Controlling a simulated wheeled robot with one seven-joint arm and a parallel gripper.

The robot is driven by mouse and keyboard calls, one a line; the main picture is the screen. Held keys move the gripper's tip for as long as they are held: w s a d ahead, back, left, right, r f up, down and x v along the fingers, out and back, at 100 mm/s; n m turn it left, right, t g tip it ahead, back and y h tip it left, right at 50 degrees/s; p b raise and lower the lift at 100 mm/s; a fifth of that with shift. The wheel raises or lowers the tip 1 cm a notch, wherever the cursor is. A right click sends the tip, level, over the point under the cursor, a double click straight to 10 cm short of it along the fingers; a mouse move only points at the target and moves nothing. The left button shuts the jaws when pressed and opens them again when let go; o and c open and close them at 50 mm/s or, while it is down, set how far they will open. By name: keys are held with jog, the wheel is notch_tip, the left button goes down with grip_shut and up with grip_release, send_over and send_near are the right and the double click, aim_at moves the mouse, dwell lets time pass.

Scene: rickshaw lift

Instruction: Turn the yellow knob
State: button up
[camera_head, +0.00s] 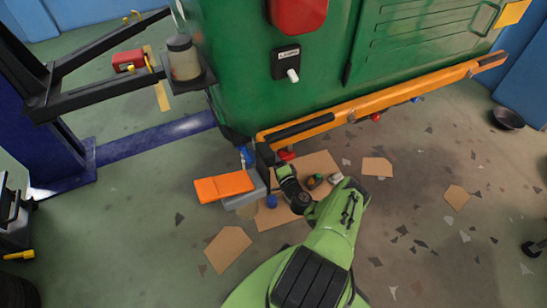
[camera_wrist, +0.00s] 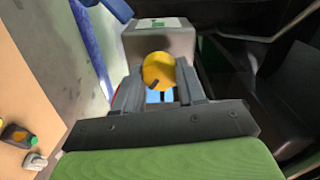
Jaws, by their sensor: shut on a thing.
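The yellow knob (camera_wrist: 158,71) is round with a dark notch and sits at the front of a grey box (camera_wrist: 158,42) in the wrist view. My gripper (camera_wrist: 157,88) is around the knob, with one grey finger on each side, shut on it. A small blue patch shows below the knob between the fingers. In the head view my green arm reaches down to my gripper (camera_head: 266,160), low beside the green vehicle body, and the knob cannot be made out there.
An orange bar (camera_head: 370,103) runs along the green body (camera_head: 240,60) above. Cardboard pieces (camera_head: 228,248) and small parts lie on the floor.

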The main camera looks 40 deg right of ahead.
jog(key=shift+a+n+p, duration=0.15)
jog(key=shift+n+p, duration=1.05)
jog(key=shift+n, duration=2.3)
jog(key=o, duration=1.1)
jog(key=shift+c, duration=0.2)
jog(key=shift+s, duration=0.1)
jog(key=v, duration=1.2)
jog(key=shift+b, duration=0.3)
